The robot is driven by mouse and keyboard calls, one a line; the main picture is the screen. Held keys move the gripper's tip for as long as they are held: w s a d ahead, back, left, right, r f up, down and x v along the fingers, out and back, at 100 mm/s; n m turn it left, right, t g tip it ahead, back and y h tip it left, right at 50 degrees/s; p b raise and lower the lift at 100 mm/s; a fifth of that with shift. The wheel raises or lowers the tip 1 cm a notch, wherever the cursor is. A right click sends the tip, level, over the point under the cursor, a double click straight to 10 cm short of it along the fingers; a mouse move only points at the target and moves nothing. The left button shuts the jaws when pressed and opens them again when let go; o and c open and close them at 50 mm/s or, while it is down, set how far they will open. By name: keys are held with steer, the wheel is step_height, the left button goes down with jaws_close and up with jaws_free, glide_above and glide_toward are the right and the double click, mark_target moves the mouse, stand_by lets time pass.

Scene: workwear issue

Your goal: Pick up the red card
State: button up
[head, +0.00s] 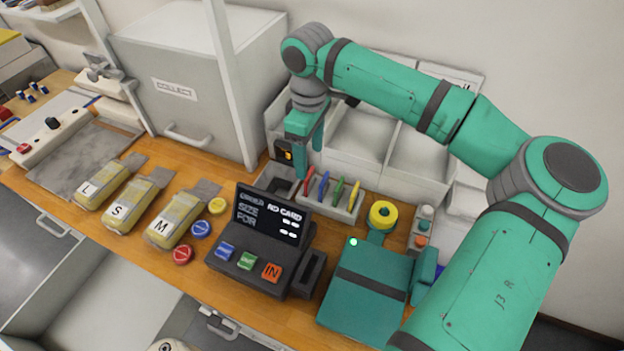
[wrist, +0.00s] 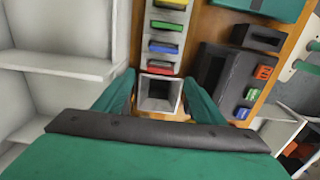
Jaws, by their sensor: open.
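The red card (head: 309,180) stands in the end slot of a grey card rack (head: 341,213), next to an open empty bin at the rack's left. In the wrist view the red card (wrist: 160,69) lies just beyond that bin, followed by blue, green and yellow cards. My gripper (head: 304,150) points down above the left end of the rack. In the wrist view my gripper (wrist: 160,100) is open and empty, with its fingers either side of the empty bin. The red card is ahead of the fingers, not between them.
A dark terminal (head: 262,235) with a screen and buttons stands in front of the rack. Right of it are a green box (head: 365,288) and a yellow roll (head: 383,214). White bins (head: 365,140) stand behind. Labelled yellow packs (head: 173,220) and a grey cabinet (head: 205,80) are left.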

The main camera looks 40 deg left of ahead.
mark_target(309, 173)
steer(key=shift+f, duration=3.7)
steer(key=c, duration=1.1)
